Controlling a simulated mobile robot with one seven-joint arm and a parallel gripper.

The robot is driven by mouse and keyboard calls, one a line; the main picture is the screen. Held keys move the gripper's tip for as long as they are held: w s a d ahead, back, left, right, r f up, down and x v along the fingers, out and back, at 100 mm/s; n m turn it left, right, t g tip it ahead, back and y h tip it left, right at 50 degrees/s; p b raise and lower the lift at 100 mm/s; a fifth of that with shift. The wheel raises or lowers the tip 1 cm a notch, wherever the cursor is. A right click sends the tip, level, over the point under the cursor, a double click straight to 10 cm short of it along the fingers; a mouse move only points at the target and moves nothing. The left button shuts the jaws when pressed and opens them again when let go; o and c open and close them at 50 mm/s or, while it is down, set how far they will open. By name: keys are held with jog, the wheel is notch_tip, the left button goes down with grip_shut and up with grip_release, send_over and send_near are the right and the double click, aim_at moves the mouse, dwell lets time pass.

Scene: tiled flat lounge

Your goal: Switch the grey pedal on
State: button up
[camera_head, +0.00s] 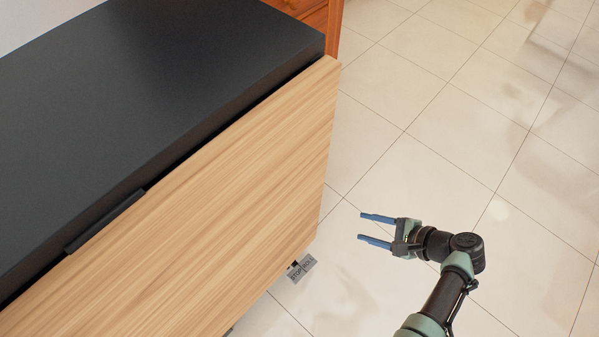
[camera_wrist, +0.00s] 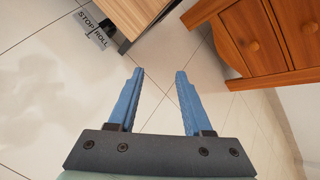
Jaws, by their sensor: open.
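The grey pedal (camera_head: 301,268) is a small plate marked STOP and ROLL, low at the floor by the near right corner of the wooden cabinet (camera_head: 230,190). It also shows in the wrist view (camera_wrist: 92,27) at the upper left, beside a dark part at the cabinet's foot. I cannot tell its on or off position. My gripper (camera_head: 361,227) is open and empty, to the right of the pedal and apart from it. Its two blue fingers (camera_wrist: 160,72) point left in the head view. In the wrist view nothing is between the fingers.
The cabinet has a black top (camera_head: 150,90) and a dark handle (camera_head: 105,221). An orange-brown chest of drawers (camera_wrist: 265,40) stands beyond it. The pale tiled floor (camera_head: 450,140) is clear to the right of the cabinet and around my gripper.

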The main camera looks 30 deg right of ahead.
jog(key=s+a+f+m+t+y+b, duration=0.1)
jog(key=s+a+f+m+b, duration=0.25)
jog(key=f, duration=0.35)
jog(key=s+a+f+m+t+y+b, duration=0.1)
jog(key=s+a+f+m+t+b, duration=0.15)
jog(key=f+b, duration=0.35)
jog(key=m+t+b, duration=0.4)
jog(key=m+b, duration=0.1)
jog(key=b, duration=0.1)
send_near(300, 269)
jog(key=shift+s+d+f+g, duration=0.15)
jog(key=shift+s+d+f, duration=0.25)
jog(key=shift+s+f, duration=0.15)
jog(key=shift+s+d+f+g, duration=0.1)
jog(key=shift+s+d+f, duration=0.3)
jog(key=shift+s+f, duration=0.2)
jog(key=shift+a+f+m+t+b, duration=0.25)
jog(key=shift+a+m+t+b, duration=0.2)
jog(key=shift+b, duration=0.2)
jog(key=shift+w+a+r, duration=0.1)
jog(key=shift+w+a, duration=0.1)
jog(key=shift+w, duration=0.1)
jog(key=x, duration=1.2)
jog(key=shift+w+d, duration=0.1)
jog(key=shift+d, duration=0.1)
grip_shut()
